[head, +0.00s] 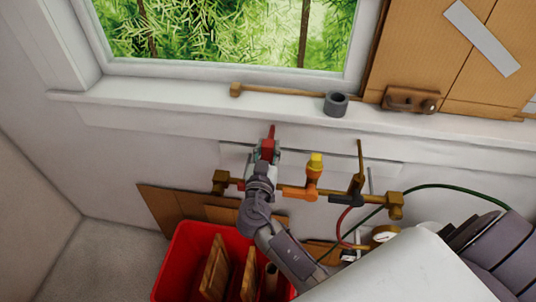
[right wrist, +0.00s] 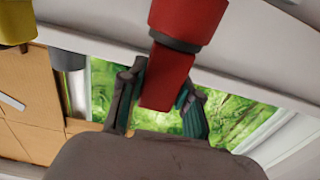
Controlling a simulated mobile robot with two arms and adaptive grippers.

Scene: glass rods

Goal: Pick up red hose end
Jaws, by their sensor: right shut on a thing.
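The red hose end (head: 269,143) shows in the head view at the wall below the window sill, its tip pointing up. My right gripper (head: 265,156) is around it and shut on it. In the right wrist view the red hose end (right wrist: 167,78) lies between the two fingers of my right gripper (right wrist: 160,98), with a dark ring around its wider part. The gripper hides its lower part in the head view, so I cannot tell whether it touches the brass pipe. My left gripper is not in view.
The brass pipe (head: 330,194) runs along the wall, with a yellow-orange fitting (head: 314,170) and a dark fitting (head: 355,190) just right of my gripper. A red bin (head: 190,262) with boards is below.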

